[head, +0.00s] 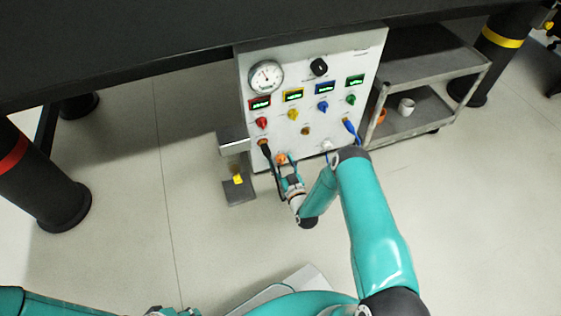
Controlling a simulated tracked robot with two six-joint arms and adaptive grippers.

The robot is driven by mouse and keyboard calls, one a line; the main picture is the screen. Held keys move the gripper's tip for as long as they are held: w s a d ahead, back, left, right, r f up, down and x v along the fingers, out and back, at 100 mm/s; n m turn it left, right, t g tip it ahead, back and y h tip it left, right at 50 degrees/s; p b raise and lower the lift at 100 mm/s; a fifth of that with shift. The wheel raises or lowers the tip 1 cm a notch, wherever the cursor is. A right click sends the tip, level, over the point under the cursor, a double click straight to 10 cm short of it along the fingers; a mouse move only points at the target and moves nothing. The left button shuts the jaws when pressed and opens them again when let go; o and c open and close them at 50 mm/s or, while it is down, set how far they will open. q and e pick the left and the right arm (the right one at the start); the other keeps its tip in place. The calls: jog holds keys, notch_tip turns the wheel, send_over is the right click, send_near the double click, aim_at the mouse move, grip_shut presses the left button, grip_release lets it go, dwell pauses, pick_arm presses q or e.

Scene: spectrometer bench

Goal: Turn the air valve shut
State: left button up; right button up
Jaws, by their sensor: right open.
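A white instrument panel (277,131) stands under the dark bench, with knobs in red (262,122), yellow (293,114), blue (322,105) and green (350,99). A small orange fitting (281,158) shows low on the panel. I cannot tell which part is the air valve. My right gripper (287,170) is open at the panel's lower edge, close to the orange fitting. I cannot tell whether they touch. My left arm shows only at the lower left edge, and its fingers are not seen.
A round gauge (266,76) and a black knob (319,67) are higher on the panel. Dark and blue (350,127) cable plugs sit lower. A grey cart (425,60) holding a white cup (406,107) stands right. A grey stand (239,190) is left. The front floor is clear.

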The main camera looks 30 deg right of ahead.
jog(key=shift+s+d, duration=0.1)
jog(key=shift+d, duration=0.1)
grip_shut()
jog(key=c, duration=1.2)
grip_release()
jog(key=shift+o, duration=0.2)
jog(key=shift+n, duration=0.3)
jog(key=shift+a+f+n+p, duration=0.15)
jog(key=shift+n+p, duration=0.45)
jog(key=shift+n, duration=2.25)
jog(key=shift+a+n+p, duration=0.1)
jog(key=shift+n+p, duration=0.45)
jog(key=shift+n, duration=2.25)
jog(key=shift+a+f+n+p, duration=0.15)
jog(key=shift+n+p, duration=0.45)
jog(key=shift+n, duration=2.25)
